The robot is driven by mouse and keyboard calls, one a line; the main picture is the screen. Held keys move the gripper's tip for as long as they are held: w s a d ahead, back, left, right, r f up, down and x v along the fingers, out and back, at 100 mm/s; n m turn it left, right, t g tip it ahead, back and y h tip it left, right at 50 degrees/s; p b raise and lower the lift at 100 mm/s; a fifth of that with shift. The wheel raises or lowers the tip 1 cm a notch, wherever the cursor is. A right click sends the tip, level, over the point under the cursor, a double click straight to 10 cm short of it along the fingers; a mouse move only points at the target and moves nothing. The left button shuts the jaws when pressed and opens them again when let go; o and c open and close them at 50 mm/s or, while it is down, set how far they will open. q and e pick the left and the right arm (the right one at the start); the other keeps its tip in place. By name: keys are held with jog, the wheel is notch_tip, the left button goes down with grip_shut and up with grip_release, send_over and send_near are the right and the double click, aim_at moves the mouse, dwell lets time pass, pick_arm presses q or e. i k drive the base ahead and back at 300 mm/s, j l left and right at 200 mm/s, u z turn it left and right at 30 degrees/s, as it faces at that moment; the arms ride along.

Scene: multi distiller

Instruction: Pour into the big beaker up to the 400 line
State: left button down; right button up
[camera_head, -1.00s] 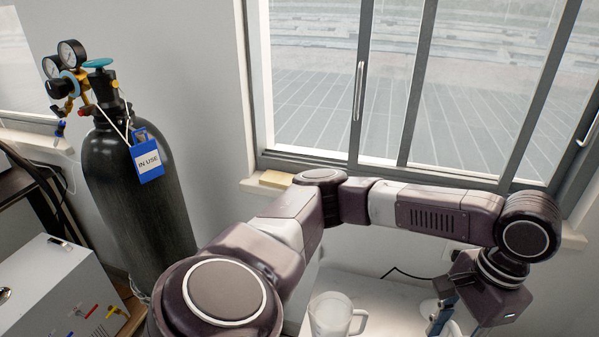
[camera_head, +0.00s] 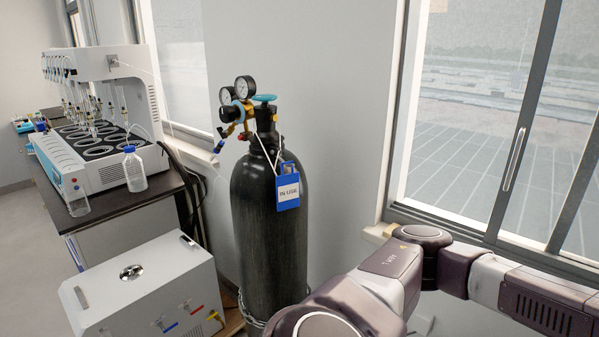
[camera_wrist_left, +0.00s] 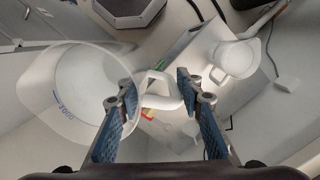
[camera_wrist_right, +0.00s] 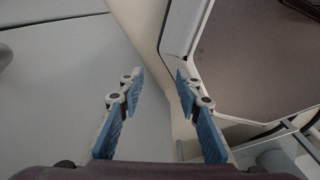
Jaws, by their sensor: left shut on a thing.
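A large clear beaker or pitcher with a handle and a blue "1000" mark (camera_wrist_left: 62,90) fills the left of the left wrist view. My left gripper (camera_wrist_left: 155,80) is shut on its white handle. A second clear handled vessel (camera_wrist_left: 236,58) stands on a pale surface at the upper right, apart from the held one. I cannot tell any liquid level in either, nor see a 400 line. My right gripper (camera_wrist_right: 161,76) is open and empty in the right wrist view. Neither gripper shows in the head view.
In the head view a black gas cylinder (camera_head: 268,240) stands by the wall. A white chiller box (camera_head: 140,280) is at lower left. Behind it a bench holds a multi-distiller (camera_head: 125,95), a blue-capped bottle (camera_head: 134,172) and a small clear vessel (camera_head: 76,200). A window (camera_head: 480,130) is at right.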

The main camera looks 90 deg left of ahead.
aim_at(76, 197)
jog(key=k+u, duration=0.15)
jog(key=u, duration=0.8)
jog(key=i+l+u, duration=0.15)
jog(key=u, duration=2.6)
